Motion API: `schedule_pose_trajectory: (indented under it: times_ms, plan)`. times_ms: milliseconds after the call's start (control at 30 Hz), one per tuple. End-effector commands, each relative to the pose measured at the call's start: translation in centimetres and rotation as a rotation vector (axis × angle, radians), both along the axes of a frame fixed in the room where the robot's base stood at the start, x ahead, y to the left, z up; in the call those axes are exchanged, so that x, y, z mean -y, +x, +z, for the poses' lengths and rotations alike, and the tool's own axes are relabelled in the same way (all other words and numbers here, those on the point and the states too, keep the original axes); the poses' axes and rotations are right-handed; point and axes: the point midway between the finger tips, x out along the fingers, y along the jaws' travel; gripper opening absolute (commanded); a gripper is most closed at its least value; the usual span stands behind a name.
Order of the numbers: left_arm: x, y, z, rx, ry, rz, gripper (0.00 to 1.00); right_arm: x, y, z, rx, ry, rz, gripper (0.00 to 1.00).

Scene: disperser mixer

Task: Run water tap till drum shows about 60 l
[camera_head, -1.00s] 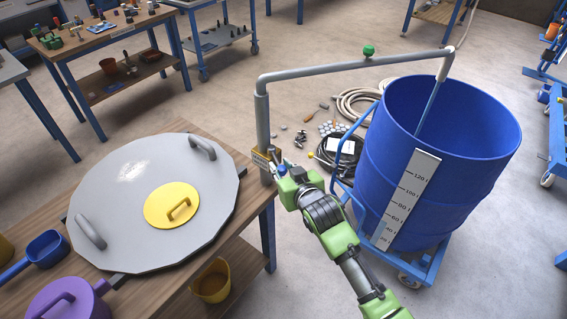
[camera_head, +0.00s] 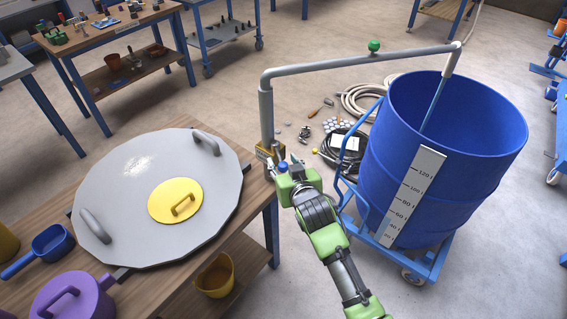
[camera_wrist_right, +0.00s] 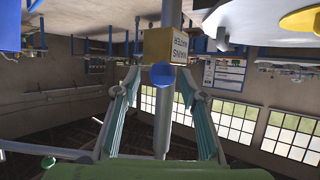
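The water tap is a grey pipe (camera_head: 266,115) rising at the table corner, with a yellow box (camera_head: 266,150) on it. The box is marked "MAINS WATER" in the wrist view (camera_wrist_right: 165,46). Its arm reaches over the open blue drum (camera_head: 437,190), and a thin blue line (camera_head: 434,103) runs from the spout into it. The drum's white scale (camera_head: 412,195) reads up to 120 l; a light blue patch shows beside its lowest marks, exact level unclear. My right gripper (camera_wrist_right: 158,76) is open, its fingers either side of a blue round knob (camera_wrist_right: 162,75), apparently apart from it. My left gripper is not in view.
A grey lid (camera_head: 130,215) with a yellow hatch covers much of the near wooden table (camera_head: 235,222). The drum stands on a blue trolley (camera_head: 425,262). Coiled hoses (camera_head: 362,100) and small parts lie on the floor behind.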

Motion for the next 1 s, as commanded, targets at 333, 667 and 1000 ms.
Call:
schedule_pose_trajectory:
  times_ms: [333,667,1000]
  plan:
    - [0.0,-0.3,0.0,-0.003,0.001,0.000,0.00,0.3,-0.9,0.3,-0.001,0.000,0.001,0.38]
    - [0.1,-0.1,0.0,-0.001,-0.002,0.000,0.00,1.9,-6.3,2.6,-0.002,0.001,0.001,0.38]
    - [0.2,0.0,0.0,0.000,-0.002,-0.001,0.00,3.1,-10.3,4.4,-0.001,0.001,0.001,0.38]
